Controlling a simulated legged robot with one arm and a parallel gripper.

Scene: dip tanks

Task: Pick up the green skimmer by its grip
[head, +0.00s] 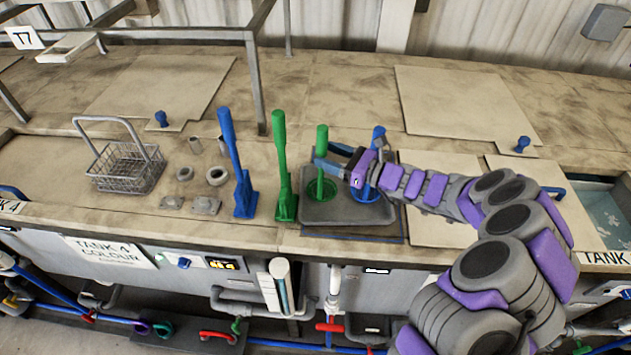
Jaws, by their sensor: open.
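The green skimmer (321,144) stands upright with its round green end on a dark grey tray (345,214) at the counter's front. A blue skimmer (379,134) stands to its right on the same tray, partly hidden by my arm. My gripper (325,164) is open and reaches in from the right at the green skimmer's upright grip. Its fingers are beside or around the grip; I cannot tell whether they touch it. The top of the grip shows above the fingers.
A tall green tool (280,160) and a tall blue tool (235,165) stand close left of the tray. A wire basket (127,168) and several small grey parts lie farther left. An open tank (606,212) is at right. The counter behind the tray is clear.

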